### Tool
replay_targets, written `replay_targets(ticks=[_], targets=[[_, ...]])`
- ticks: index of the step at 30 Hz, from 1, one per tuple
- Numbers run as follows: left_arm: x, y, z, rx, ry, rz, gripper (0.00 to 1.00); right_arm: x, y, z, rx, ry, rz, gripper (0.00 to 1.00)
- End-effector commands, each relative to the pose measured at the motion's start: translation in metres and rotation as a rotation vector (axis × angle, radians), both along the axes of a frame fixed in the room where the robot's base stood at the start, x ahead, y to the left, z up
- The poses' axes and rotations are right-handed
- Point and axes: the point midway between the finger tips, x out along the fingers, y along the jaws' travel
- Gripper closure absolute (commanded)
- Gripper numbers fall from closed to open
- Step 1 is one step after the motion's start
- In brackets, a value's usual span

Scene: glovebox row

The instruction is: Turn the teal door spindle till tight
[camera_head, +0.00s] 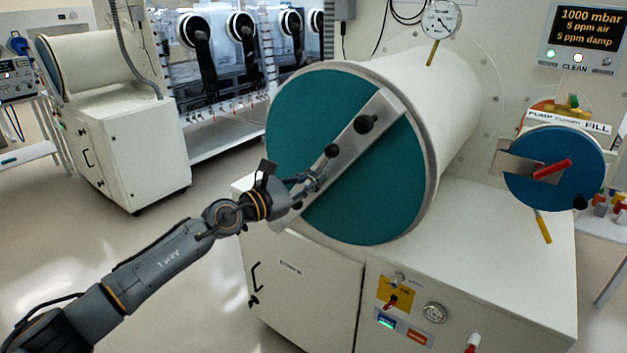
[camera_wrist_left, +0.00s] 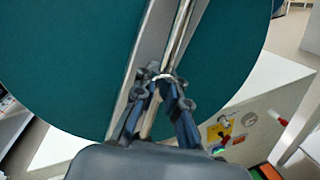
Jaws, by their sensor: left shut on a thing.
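The round teal door (camera_head: 305,105) closes the near end of a large white cylinder. A flat pale metal bar (camera_head: 385,108) crosses it diagonally, with black knobs (camera_head: 366,123) along it. My left gripper (camera_head: 316,180) is at the lower half of this bar, shut on what looks like the door spindle's handle. In the left wrist view, the fingers (camera_wrist_left: 160,80) close around a thin metal rod (camera_wrist_left: 180,32) lying along the flat bar, in front of the teal door (camera_wrist_left: 70,60). The spindle's centre is hard to make out. My right gripper is not in view.
A smaller blue round door (camera_head: 560,185) with a red handle (camera_head: 552,169) is at the right. A dial gauge (camera_head: 441,19) stands above the cylinder. A display (camera_head: 590,29) reads 1000 mbar and CLEAN. The white cabinet (camera_head: 310,295) stands below; floor at left is clear.

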Motion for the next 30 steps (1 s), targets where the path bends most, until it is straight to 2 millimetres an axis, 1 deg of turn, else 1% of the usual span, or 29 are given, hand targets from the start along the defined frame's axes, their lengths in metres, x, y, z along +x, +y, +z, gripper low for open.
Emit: replay_targets(ticks=[1,3,4,5,6,7,16,20,23,30], targets=[[-0.001,0.000,-0.008,0.011,0.008,-0.004,1.00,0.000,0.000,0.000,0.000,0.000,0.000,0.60],[-0.001,0.000,-0.008,0.010,0.009,-0.004,1.00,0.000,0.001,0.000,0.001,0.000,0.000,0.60],[-0.001,0.000,-0.008,0.011,0.010,-0.003,0.84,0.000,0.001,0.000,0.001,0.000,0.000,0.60],[-0.001,0.000,-0.008,0.010,0.009,-0.004,0.78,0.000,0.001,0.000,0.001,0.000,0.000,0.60],[-0.001,0.000,-0.007,0.010,0.009,-0.004,0.70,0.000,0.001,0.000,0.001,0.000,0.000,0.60],[-0.001,0.000,-0.007,0.009,0.008,-0.003,0.66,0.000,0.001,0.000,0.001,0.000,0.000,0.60],[-0.001,0.001,-0.002,0.003,0.003,-0.001,0.66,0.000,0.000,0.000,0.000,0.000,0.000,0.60],[-0.007,0.009,-0.002,0.003,0.003,0.000,0.66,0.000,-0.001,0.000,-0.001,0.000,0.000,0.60],[-0.018,0.022,-0.003,0.006,0.003,0.000,0.66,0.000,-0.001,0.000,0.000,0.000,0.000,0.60],[-0.052,0.062,-0.004,0.005,0.005,0.002,0.66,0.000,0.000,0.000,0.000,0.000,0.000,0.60]])
